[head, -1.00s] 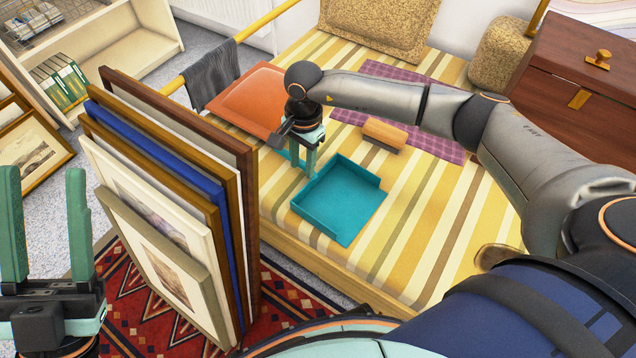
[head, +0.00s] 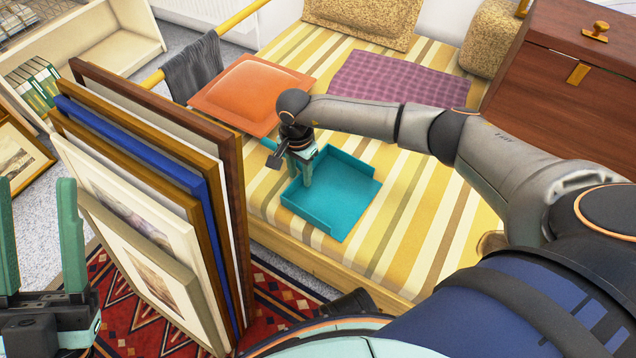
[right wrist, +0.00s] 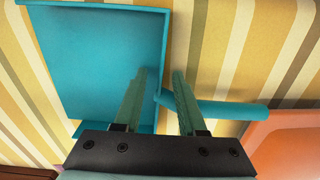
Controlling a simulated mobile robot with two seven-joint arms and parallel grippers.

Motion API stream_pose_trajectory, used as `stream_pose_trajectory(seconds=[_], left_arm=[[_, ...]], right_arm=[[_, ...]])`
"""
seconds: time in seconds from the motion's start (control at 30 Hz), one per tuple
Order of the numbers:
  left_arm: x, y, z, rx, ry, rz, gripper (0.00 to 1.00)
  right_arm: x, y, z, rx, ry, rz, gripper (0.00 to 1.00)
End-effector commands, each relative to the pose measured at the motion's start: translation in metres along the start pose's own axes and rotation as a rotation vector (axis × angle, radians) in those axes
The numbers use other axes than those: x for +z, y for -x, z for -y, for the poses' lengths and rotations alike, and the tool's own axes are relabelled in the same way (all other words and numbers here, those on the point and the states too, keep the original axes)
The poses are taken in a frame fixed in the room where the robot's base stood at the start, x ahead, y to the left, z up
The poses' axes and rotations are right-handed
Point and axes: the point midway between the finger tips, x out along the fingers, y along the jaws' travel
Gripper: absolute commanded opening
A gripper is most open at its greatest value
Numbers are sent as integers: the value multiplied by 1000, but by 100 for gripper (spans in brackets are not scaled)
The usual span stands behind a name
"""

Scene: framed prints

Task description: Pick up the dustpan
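The teal dustpan (head: 340,195) lies flat on the striped bed cover, and its tray also shows in the right wrist view (right wrist: 95,60). Its rod-like handle (right wrist: 225,110) points away from the tray toward the orange cushion. My left gripper (head: 38,185) is open and empty at the lower left, far from the dustpan.
Framed prints (head: 150,200) lean in a stack left of the bed. An orange cushion (head: 250,95) lies beside the handle. A purple cloth (head: 400,80) lies behind my right arm. A wooden chest (head: 565,85) stands at the right. The cover right of the dustpan is free.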

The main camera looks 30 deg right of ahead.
Motion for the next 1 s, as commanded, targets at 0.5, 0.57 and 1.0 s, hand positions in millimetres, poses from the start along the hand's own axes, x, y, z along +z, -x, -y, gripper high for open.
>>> stream_pose_trajectory(seconds=[0.5, 0.57, 1.0], left_arm=[[4, 3, -3, 1, 0, 6, 50], [4, 3, -3, 0, 0, 6, 50], [4, 3, -2, -5, 2, 6, 50]], right_arm=[[0, -11, 0, -1, 0, 1, 16], [0, -11, 0, -1, 0, 0, 10], [0, -11, 0, -1, -1, 0, 0]])
